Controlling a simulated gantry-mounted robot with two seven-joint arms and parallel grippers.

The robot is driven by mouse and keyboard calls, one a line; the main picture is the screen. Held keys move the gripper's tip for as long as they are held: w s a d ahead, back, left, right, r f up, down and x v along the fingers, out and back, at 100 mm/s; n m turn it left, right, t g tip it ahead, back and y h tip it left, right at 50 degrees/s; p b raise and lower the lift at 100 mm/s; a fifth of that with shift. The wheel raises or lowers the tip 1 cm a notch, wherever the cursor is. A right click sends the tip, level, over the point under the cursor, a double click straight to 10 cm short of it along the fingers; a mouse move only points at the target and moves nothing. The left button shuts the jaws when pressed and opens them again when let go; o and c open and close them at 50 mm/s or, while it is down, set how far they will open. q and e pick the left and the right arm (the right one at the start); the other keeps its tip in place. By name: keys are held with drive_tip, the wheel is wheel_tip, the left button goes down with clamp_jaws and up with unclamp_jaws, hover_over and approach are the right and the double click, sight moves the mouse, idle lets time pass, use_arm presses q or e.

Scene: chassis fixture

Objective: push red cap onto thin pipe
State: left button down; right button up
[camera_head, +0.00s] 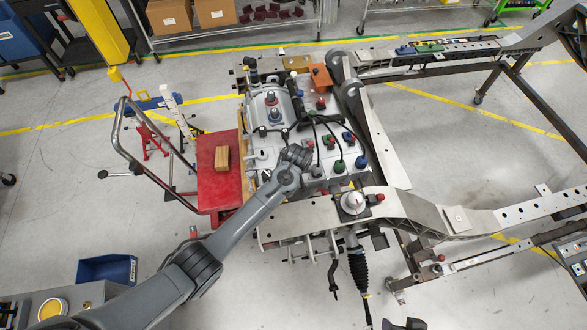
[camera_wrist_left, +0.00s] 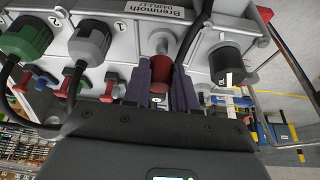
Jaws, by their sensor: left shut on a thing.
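My left arm comes in from the lower left in the head view, and its wrist end (camera_head: 297,157) is over the grey engine block (camera_head: 265,158). In the left wrist view the two purple-grey fingers of my left gripper (camera_wrist_left: 160,88) are closed on a dark red cap (camera_wrist_left: 159,70). The cap lies in line with a short fitting on the housing. I cannot tell whether it is seated on a thin pipe or only against it, as the fingers hide its sides. My right gripper is not in view.
The left wrist view shows a green connector (camera_wrist_left: 27,38), a grey one (camera_wrist_left: 90,42) and a black one (camera_wrist_left: 227,64) close by, with black cables beside the fingers. A red cart (camera_head: 215,188) stands left of the block. Metal chassis rails (camera_head: 385,150) run on its right.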

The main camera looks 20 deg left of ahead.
use_arm(q)
drive_tip(key=shift+f, duration=0.15)
drive_tip(key=shift+f+b, duration=0.5)
drive_tip(key=shift+f, duration=0.35)
drive_tip(key=shift+f, duration=0.6)
drive_tip(key=c, duration=0.8)
unclamp_jaws()
drive_tip(key=shift+r, duration=0.2)
